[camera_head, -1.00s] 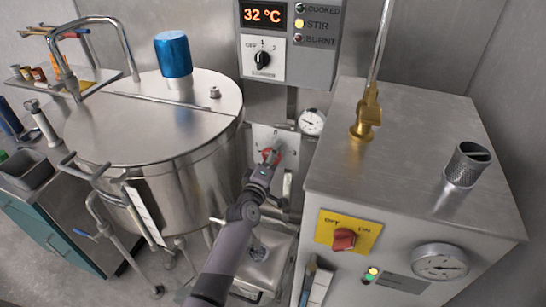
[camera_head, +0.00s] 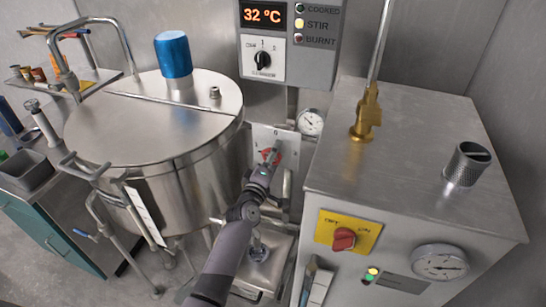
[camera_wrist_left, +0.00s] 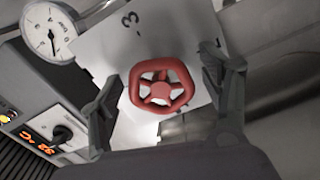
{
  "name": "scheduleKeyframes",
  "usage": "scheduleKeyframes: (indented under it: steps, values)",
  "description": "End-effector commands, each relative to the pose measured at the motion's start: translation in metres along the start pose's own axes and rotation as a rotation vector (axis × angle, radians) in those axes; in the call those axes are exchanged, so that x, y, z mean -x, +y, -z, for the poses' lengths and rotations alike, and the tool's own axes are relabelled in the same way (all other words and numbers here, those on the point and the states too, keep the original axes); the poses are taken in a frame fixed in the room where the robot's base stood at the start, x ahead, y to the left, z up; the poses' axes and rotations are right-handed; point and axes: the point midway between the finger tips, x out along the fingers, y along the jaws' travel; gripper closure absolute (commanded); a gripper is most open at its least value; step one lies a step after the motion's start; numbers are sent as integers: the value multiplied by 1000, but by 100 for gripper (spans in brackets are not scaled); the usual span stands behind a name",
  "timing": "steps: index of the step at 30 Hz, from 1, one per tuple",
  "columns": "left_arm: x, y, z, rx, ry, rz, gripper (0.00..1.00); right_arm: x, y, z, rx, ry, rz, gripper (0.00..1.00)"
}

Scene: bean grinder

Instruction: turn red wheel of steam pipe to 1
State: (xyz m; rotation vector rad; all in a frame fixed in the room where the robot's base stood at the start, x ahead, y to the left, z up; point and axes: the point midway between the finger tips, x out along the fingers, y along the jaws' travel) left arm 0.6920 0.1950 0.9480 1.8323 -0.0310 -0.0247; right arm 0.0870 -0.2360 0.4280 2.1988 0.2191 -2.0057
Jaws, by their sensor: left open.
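The red wheel (camera_head: 265,154) of the steam pipe is on a pale plate (camera_head: 290,146) on the back wall. In the head view, my left gripper (camera_head: 273,152) is in front of the wheel and hides much of it. In the left wrist view, the red wheel (camera_wrist_left: 161,90) lies between the two open fingers of my left gripper (camera_wrist_left: 163,72), with gaps on both sides. No pointer on the wheel is clear. My right gripper is not in view.
A large lidded steel kettle (camera_head: 150,130) stands left of my arm. A steel cabinet (camera_head: 410,150) with a brass fitting (camera_head: 366,112) stands to the right. A gauge (camera_head: 311,122) is beside the plate. The control box (camera_head: 290,45) above reads 32 °C.

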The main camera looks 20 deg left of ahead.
Motion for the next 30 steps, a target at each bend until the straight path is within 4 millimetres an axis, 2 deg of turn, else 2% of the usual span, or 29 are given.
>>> scheduleKeyframes:
  steps: [5,8,21,25,30]
  values:
    - [3,0,0,0,0,0,29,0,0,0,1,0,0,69]
    - [14,-1,0,0,1,0,29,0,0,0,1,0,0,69]
    - [100,-1,0,0,-1,2,29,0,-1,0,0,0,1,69]
    - [114,0,0,0,0,1,29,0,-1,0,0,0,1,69]
    - [120,0,0,0,0,-1,29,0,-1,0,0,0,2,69]
